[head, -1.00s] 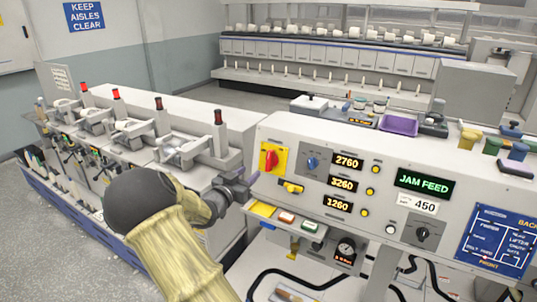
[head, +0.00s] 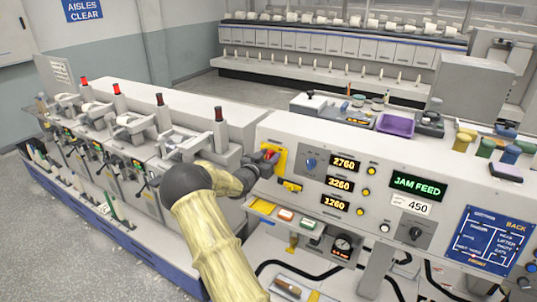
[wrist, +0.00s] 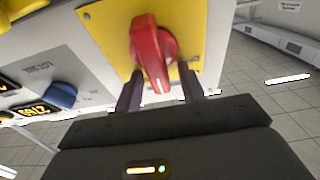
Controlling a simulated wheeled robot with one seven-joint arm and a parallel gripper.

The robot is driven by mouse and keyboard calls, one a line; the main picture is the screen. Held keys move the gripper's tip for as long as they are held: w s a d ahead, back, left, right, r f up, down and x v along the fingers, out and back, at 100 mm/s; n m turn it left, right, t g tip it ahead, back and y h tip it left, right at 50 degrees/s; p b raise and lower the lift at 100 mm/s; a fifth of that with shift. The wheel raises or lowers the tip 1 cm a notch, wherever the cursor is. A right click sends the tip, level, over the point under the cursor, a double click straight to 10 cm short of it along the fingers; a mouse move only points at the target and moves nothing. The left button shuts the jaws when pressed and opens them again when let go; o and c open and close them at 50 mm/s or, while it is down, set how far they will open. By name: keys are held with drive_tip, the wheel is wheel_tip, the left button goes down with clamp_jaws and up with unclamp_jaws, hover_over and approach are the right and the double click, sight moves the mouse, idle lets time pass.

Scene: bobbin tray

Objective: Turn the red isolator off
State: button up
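The red isolator (wrist: 152,52) is a red rotary handle on a yellow plate (wrist: 100,22) on the grey control panel. In the wrist view its white mark points down toward my gripper. My gripper (wrist: 158,88) has its two dark fingers apart, one on each side of the handle's lower end, with gaps visible. In the head view my gripper (head: 262,160) is at the yellow plate (head: 281,160) and hides most of the red handle. I cannot tell whether either finger touches the handle.
A blue knob (head: 310,162) sits just right of the isolator, and a yellow knob (head: 291,186) is below it. Lit displays and a "JAM FEED" screen (head: 415,184) are further right. A yellow tray edge (head: 262,206) juts out below. Machine units with red-topped posts stand left.

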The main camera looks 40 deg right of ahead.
drive_tip(key=shift+c, duration=0.2)
clamp_jaws()
